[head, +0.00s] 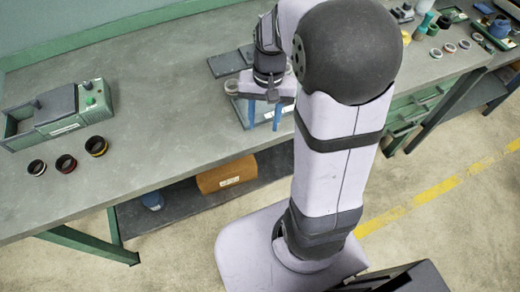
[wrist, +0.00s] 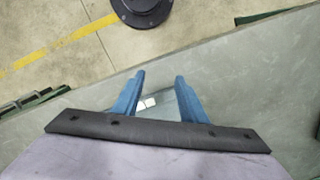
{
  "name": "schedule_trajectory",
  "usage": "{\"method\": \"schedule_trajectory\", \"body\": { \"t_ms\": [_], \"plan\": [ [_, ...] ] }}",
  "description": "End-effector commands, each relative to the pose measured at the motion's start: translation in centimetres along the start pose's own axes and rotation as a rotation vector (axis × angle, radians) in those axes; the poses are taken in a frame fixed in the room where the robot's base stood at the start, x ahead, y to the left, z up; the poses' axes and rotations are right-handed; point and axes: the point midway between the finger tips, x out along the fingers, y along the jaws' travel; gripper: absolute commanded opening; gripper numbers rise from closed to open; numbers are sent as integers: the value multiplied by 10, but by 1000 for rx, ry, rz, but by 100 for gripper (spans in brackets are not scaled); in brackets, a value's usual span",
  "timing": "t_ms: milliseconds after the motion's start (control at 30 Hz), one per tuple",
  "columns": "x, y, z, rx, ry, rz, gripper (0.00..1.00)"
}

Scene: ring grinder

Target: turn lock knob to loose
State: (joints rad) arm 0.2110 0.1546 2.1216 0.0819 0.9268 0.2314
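My gripper (head: 264,128) hangs over the front edge of the bench, pointing down. Its two blue fingers are apart with nothing between them, and they also show open in the wrist view (wrist: 160,80). Behind the gripper, a grey-green device (head: 238,108) is mostly hidden by my arm and fingers. A pale label patch (wrist: 148,103) shows between the fingers in the wrist view. A green and dark grey machine (head: 62,118) stands at the left of the bench, with small knobs or buttons (head: 88,86) on top. I cannot tell which part is the lock knob.
Rings (head: 66,163) lie in front of the left machine. A dark flat tray (head: 228,64) lies behind my gripper. Small items (head: 450,47) stand at the right. The bench (head: 165,110) between machine and gripper is clear.

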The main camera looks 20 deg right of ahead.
Motion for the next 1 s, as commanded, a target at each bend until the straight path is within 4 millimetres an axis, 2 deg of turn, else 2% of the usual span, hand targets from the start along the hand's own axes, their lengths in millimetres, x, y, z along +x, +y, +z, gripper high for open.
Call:
{"method": "schedule_trajectory", "body": {
  "t_ms": [200,400,667,1000],
  "plan": [
    [18,-4,34,-157,21,23,39],
    [31,-3,55,-258,34,36,39],
    [38,-2,67,-317,41,44,39],
    [38,-2,68,-320,42,44,39]
  ]
}}
